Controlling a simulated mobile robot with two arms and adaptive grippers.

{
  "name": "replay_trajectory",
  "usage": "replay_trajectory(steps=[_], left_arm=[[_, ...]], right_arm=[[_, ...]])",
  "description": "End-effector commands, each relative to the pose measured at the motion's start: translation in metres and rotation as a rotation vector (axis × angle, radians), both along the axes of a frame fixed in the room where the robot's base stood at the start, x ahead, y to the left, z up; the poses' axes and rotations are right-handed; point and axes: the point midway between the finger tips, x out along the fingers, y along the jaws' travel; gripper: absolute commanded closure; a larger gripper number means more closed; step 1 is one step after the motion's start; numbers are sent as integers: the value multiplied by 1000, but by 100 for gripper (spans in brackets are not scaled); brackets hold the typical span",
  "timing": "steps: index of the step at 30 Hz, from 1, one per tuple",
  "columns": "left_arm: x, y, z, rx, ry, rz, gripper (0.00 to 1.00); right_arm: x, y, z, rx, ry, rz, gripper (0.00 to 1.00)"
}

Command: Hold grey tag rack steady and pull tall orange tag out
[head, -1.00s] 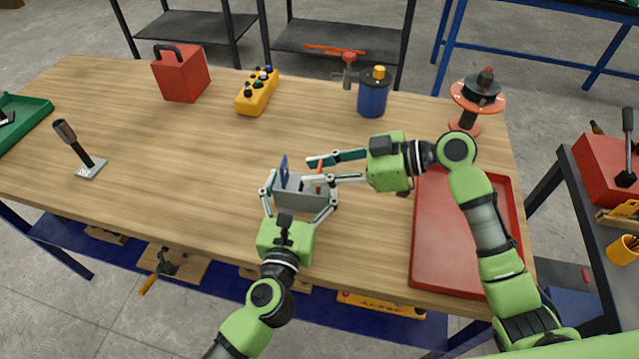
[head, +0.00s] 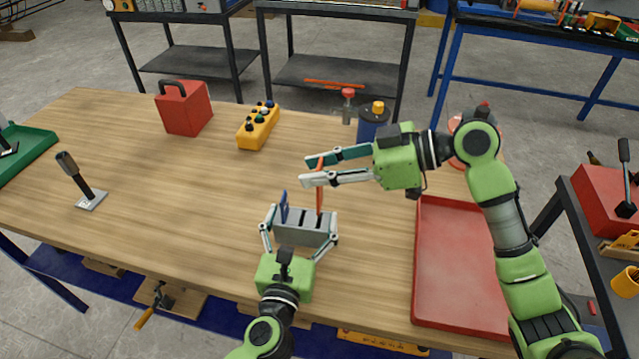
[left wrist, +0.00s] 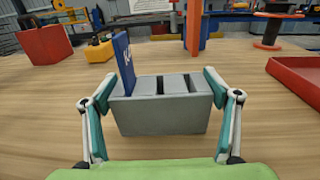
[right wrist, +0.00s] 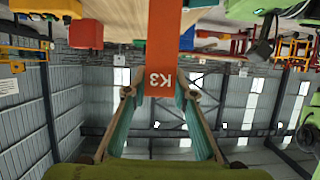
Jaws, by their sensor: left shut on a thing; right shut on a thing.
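The grey tag rack (head: 306,226) stands on the wooden table. My left gripper (head: 302,232) is shut on its two ends, with a finger at each side in the left wrist view (left wrist: 160,116). A blue tag (head: 284,207) stands upright in the rack's left slot. The tall orange tag (head: 320,192) hangs upright in my right gripper (head: 312,171), which is shut on it. In the left wrist view, the orange tag's (left wrist: 193,28) lower end is above the rack, with a gap between. The right wrist view shows "K3" on the orange tag (right wrist: 163,50).
A red tray (head: 455,262) lies at the table's right. A blue canister (head: 373,128), a yellow button box (head: 258,126) and a red block with a handle (head: 184,110) stand at the back. A black-handled tool on a plate (head: 90,198) is at left. The left-centre tabletop is clear.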

Motion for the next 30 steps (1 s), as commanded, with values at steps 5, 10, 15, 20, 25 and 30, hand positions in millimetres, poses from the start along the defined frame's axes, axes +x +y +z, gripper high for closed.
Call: replay_trajectory(steps=[5, 10, 15, 20, 25, 30], left_arm=[[0, 0, 0, 0, -1, 0, 44], [0, 0, 0, 0, -1, 0, 7], [0, 0, 0, 0, 0, 0, 0], [0, 0, 0, 0, 0, 0, 0], [-8, 2, 0, -1, 1, 0, 0], [-35, 9, -1, -1, 3, 0, 0]], right_arm=[[0, 0, 4, -1, 0, 0, 88], [0, 0, 3, 0, 0, 1, 88], [0, 0, 3, 0, 0, 1, 88], [0, 0, 3, 0, 0, 1, 88], [0, 0, 3, 0, 0, 1, 88], [0, 0, 3, 0, 0, 1, 88]])
